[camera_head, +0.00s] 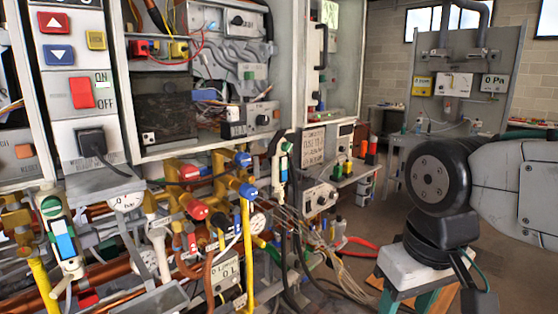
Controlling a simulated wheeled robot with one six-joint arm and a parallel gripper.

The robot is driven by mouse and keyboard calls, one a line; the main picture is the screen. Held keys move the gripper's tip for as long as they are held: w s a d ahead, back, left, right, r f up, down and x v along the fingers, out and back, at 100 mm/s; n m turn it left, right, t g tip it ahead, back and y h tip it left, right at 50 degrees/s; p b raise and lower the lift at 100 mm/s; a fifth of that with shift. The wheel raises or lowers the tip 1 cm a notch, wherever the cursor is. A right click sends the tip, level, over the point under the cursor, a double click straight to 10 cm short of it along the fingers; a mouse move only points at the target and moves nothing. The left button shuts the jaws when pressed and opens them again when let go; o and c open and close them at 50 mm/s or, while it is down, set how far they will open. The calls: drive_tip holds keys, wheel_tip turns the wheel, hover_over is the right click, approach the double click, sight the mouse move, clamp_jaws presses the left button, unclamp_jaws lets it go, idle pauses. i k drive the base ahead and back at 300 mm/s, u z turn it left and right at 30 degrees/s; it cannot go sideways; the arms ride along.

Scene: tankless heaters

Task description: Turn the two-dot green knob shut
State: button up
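I cannot make out a green knob with two dots; any dots are too small to tell. Small green parts show in several places. One is the green top of a white handset-like fitting (52,206) at the left. Another is on a similar upright fitting (284,146) in the middle. Small green and yellow parts (346,168) stand on a shelf right of the middle. My arm comes in from the right edge, with a black round joint in front. My gripper's fingers do not show.
Copper, yellow and blue-capped pipes with red valve handles (194,208) crowd the lower left. Electrical cabinets with a red switch (82,93) stand behind. Loose cables (330,265) hang in the lower middle. A grey panel stand (455,60) is at the back right, with open floor before it.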

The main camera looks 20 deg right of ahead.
sight(287, 148)
drive_tip(key=z, duration=0.05)
drive_tip(key=k, duration=0.45)
drive_tip(key=z, duration=0.85)
drive_tip(key=i, duration=1.05)
drive_tip(key=u, duration=0.15)
